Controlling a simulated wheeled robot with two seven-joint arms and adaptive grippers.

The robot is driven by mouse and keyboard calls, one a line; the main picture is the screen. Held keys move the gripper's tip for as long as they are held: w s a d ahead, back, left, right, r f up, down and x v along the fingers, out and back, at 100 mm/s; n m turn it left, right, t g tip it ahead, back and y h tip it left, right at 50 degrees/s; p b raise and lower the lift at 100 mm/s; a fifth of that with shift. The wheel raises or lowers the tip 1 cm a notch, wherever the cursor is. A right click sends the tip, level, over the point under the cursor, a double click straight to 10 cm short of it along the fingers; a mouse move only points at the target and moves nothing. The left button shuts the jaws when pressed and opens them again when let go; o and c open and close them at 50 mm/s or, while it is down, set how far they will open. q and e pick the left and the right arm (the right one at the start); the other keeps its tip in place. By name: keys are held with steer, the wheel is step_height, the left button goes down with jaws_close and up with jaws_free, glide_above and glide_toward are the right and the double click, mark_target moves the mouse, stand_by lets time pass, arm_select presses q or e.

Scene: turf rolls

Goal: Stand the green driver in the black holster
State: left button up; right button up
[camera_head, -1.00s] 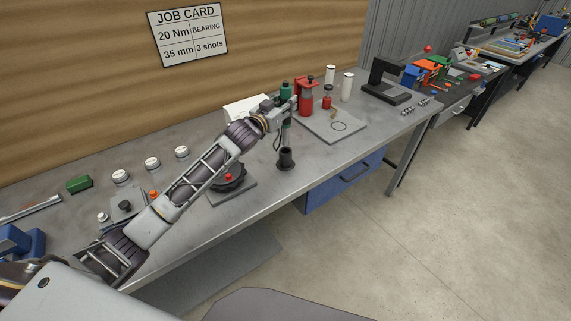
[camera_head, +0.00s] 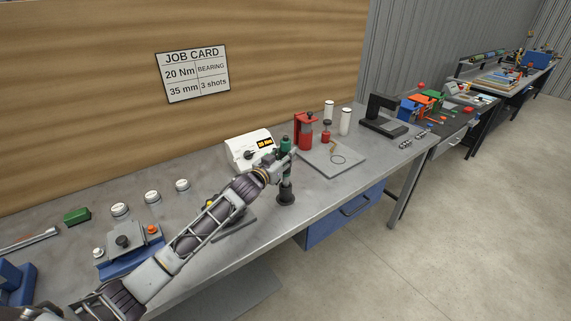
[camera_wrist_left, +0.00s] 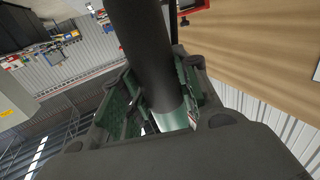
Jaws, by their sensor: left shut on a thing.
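The green driver (camera_head: 285,144) stands upright in my left gripper (camera_head: 284,157), its green top showing above the fingers. The black holster (camera_head: 286,198) stands on the bench directly below. The driver's dark lower end meets the holster's mouth and appears to be inside it; how deep is hidden. In the left wrist view, the fingers of my left gripper are closed around the driver's green part (camera_wrist_left: 172,118), and its thick dark part (camera_wrist_left: 145,45) runs away toward the top. My right gripper is not in view.
A white box with a lit display (camera_head: 249,149) stands behind the gripper. A dark fixture (camera_head: 230,212) sits left of the holster, partly behind my arm. The bench front edge is close.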

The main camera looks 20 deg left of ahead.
arm_select(q)
steer(key=shift+f, duration=1.85)
steer(key=o, duration=1.1)
steer(key=shift+f, duration=0.1)
steer(key=shift+s, duration=0.1)
